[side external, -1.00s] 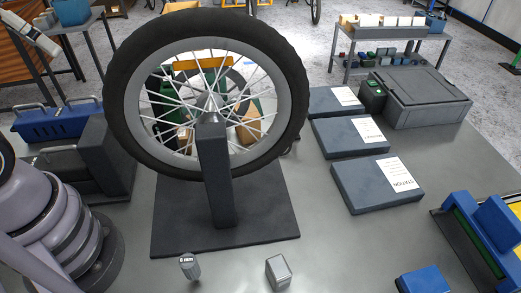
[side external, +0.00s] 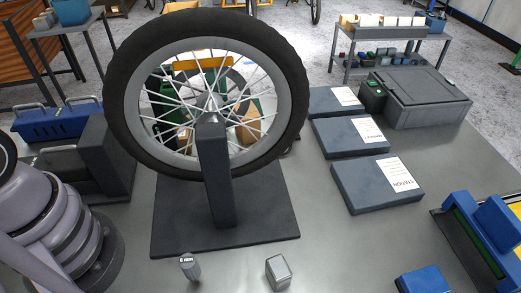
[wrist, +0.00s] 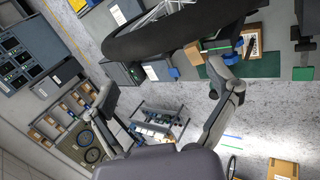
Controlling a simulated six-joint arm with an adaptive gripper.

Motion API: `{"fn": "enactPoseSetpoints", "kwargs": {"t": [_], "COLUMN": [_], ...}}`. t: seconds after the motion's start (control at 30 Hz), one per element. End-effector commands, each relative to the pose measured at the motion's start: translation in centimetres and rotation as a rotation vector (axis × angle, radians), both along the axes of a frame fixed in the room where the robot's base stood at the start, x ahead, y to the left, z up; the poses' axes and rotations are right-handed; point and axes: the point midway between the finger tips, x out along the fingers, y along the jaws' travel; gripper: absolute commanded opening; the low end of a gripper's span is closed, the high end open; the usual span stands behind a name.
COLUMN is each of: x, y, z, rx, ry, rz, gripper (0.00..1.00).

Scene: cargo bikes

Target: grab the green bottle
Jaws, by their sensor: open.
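No green bottle shows clearly. In the side view, a green shape (side external: 170,112) is partly hidden behind the wheel's spokes, and I cannot tell if it is a bottle. A dark container with a greenish top (side external: 373,97) stands beside the grey case, also not clearly a bottle. In the wrist view my gripper (wrist: 161,80) is open, its two fingers wide apart with nothing between them. It is tilted, with the wheel beyond the fingertips at the top. My gripper is outside the side view.
A large wheel (side external: 118,100) stands on a dark post and base plate (side external: 270,215) mid-bench. Several flat dark boxes (side external: 375,185) and a grey case (side external: 425,90) lie to the right. A blue tray (side external: 55,122) is at the left. The bench front between wheel and blue fixture (side external: 480,235) is mostly clear.

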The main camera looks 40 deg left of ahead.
Motion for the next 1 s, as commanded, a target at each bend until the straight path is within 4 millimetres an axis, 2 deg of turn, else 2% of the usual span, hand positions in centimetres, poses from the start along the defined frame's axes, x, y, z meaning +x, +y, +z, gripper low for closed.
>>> {"fn": "enactPoseSetpoints", "kwargs": {"t": [0.03, 0.17, 0.2, 0.3, 0.4, 0.5, 0.7, 0.73, 0.8, 1.0], "x": [2.7, 10.3, 12.7, 18.2, 22.4, 25.8, 30.9, 31.4, 31.1, 31.0], "y": [-0.2, 0.1, 0.6, 2.7, 5.3, 8.1, 14.5, 15.4, 14.7, 14.6], "z": [0.1, 0.8, 0.9, 0.9, 0.5, -0.1, -2.3, -2.9, -7.9, -19.1], "rx": [-0.119, -0.475, -0.587, -0.842, -1.053, -1.235, -1.567, -1.611, -1.594, -1.589], "ry": [0.06, 0.21, 0.257, 0.354, 0.428, 0.489, 0.58, 0.592, 0.6, 0.594], "rz": [0.089, 0.335, 0.41, 0.571, 0.692, 0.787, 0.932, 0.95, 0.948, 0.943], "gripper": [0.88, 0.88, 0.88, 0.88, 0.88, 0.88, 0.88, 0.88, 0.88, 0.88]}}
